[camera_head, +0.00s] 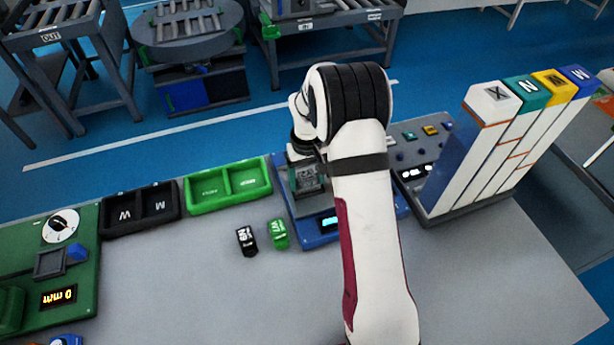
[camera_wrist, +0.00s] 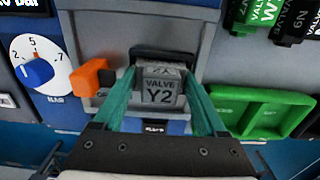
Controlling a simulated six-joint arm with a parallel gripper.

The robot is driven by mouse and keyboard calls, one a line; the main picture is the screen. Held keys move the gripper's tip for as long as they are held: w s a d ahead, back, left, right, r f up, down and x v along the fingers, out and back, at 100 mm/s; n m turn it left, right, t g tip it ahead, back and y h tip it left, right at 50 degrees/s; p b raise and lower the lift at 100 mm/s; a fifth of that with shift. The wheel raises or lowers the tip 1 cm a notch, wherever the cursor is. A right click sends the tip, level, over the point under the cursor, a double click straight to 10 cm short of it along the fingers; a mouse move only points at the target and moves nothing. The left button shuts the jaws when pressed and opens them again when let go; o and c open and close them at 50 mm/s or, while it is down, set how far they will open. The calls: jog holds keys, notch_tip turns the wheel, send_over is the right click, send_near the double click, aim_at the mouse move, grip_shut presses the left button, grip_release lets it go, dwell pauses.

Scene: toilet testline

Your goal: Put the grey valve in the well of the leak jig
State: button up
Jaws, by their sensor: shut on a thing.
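The grey valve (camera_wrist: 160,92), marked VALVE Y2, sits between the two green fingers of my gripper (camera_wrist: 160,73) in the wrist view. My gripper is shut on it. In the head view, the valve (camera_head: 308,177) is small and partly hidden by my arm. The leak jig (camera_head: 320,238) has a blue base and stands at the back middle of the bench; my arm covers part of it. The valve is over the jig's grey panel (camera_wrist: 97,28). The well is hidden, and I cannot tell whether the valve touches it.
An orange lever (camera_wrist: 92,77) and a white dial (camera_wrist: 40,65) are left of the valve. Green (camera_head: 203,209) and black (camera_head: 110,231) trays stand left of the jig. A black valve (camera_head: 246,240) and a green valve (camera_head: 278,234) lie nearby. Tall lettered columns (camera_head: 500,145) stand right.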

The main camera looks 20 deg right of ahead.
jog(key=o, duration=1.4)
jog(key=shift+o, duration=0.2)
jog(key=shift+r, duration=0.1)
notch_tip(320, 180, up, 16)
jog(key=s+a+r+m+y, duration=0.1)
jog(key=s+a+r+m, duration=0.15)
jog(key=s, duration=0.65)
jog(key=s+a+r+m, duration=0.1)
jog(key=s+a+r, duration=0.25)
jog(key=s, duration=0.55)
jog(key=s+a+f+m, duration=0.1)
jog(key=s+a+f, duration=0.1)
jog(key=s, duration=0.5)
jog(key=s+a+f+m, duration=0.1)
jog(key=s+a+f, duration=0.1)
jog(key=s, duration=0.4)
jog(key=shift+s+f+y, duration=0.35)
jog(key=shift+f+y, duration=0.05)
